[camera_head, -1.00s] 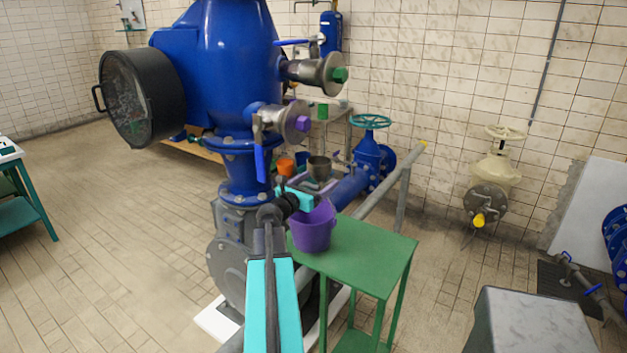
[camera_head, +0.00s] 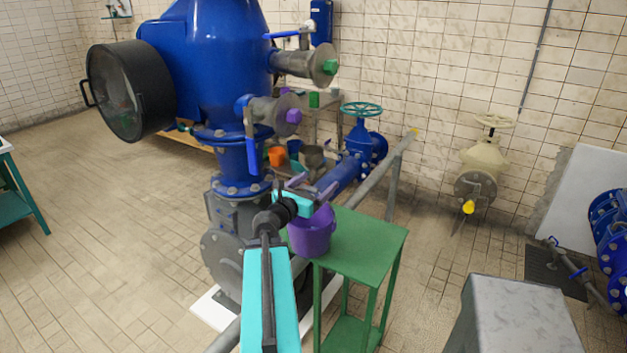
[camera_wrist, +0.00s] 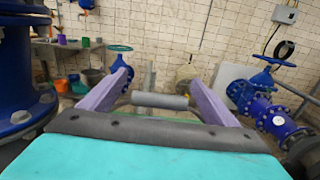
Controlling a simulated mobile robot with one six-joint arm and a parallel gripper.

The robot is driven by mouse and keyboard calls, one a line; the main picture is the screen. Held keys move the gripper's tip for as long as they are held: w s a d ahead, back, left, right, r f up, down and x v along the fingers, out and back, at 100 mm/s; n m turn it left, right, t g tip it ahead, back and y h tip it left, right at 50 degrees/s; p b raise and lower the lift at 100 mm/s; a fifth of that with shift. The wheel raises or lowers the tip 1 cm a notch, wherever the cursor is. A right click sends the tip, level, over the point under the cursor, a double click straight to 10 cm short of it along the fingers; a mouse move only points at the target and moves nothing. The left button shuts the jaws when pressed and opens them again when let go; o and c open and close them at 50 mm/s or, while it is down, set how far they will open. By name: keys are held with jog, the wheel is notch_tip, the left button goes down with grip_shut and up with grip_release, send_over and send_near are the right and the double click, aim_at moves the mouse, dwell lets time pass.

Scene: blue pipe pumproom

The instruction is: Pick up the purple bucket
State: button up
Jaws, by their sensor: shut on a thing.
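The purple bucket (camera_head: 312,232) is upright at the left end of the green table (camera_head: 362,238) in the head view. I cannot tell whether its base touches the tabletop or hangs just above it. My gripper (camera_head: 311,188) is above the bucket's rim. In the wrist view my gripper (camera_wrist: 159,88) has its two purple fingers on either side of a grey cylindrical handle grip (camera_wrist: 160,101), and is shut on it. The bucket's body is hidden in the wrist view.
The large blue pump (camera_head: 225,60) and its pipework stand just left of the bucket. A grey block (camera_head: 520,315) is at the lower right. A cream valve (camera_head: 484,160) stands by the back wall. Open tiled floor lies at the left.

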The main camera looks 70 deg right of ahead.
jog(key=shift+s+a+r+p, duration=0.35)
jog(key=shift+s+a+p, duration=0.35)
jog(key=shift+p, duration=4)
jog(key=shift+a+f+p, duration=0.15)
jog(key=shift+a+p, duration=0.2)
jog(key=shift+p, duration=0.55)
